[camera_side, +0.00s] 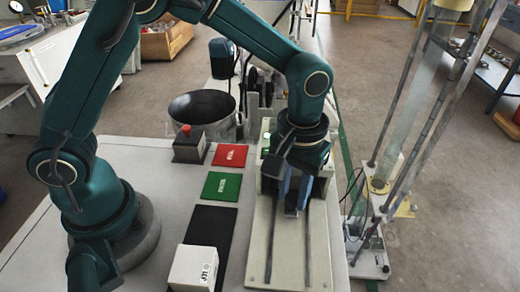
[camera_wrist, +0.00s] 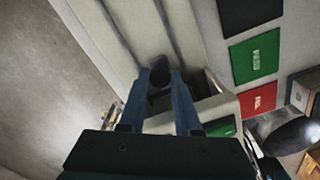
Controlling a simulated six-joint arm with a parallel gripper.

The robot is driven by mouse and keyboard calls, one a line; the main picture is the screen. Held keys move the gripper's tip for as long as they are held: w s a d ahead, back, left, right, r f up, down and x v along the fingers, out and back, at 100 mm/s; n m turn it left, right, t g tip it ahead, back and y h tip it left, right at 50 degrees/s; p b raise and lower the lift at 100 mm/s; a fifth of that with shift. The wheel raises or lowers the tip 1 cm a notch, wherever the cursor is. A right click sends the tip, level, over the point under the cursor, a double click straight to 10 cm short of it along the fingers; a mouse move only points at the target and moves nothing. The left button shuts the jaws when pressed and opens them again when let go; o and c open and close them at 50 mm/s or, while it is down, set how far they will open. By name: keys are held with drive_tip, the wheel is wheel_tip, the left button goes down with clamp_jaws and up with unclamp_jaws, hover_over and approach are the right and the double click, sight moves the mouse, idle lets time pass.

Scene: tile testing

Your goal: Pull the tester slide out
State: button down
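The tester (camera_side: 268,165) is a pale housing at the back of a light base with two dark rails (camera_side: 308,245) running toward the front. A green light shows on it. My gripper (camera_side: 292,204) points down at the front of the tester, above the rails. In the wrist view its two blue fingers (camera_wrist: 160,80) stand on either side of a dark round knob (camera_wrist: 160,72), which fills the gap between their tips. The knob looks like the slide's handle. The slide itself is mostly hidden by my gripper and the housing.
A red pad (camera_side: 230,155), a green pad (camera_side: 221,186) and a black pad (camera_side: 209,236) lie left of the tester. A white block (camera_side: 192,268), a red-button box (camera_side: 189,146) and a dark bowl (camera_side: 202,105) are nearby. The rails in front are clear.

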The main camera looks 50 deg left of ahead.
drive_tip(key=shift+s+d, duration=2.05)
drive_tip(key=shift+d, duration=0.05)
drive_tip(key=shift+s+d, duration=2.1)
drive_tip(key=c, duration=0.6)
unclamp_jaws()
drive_tip(key=shift+c, duration=0.2)
wheel_tip(320, 180, up, 6)
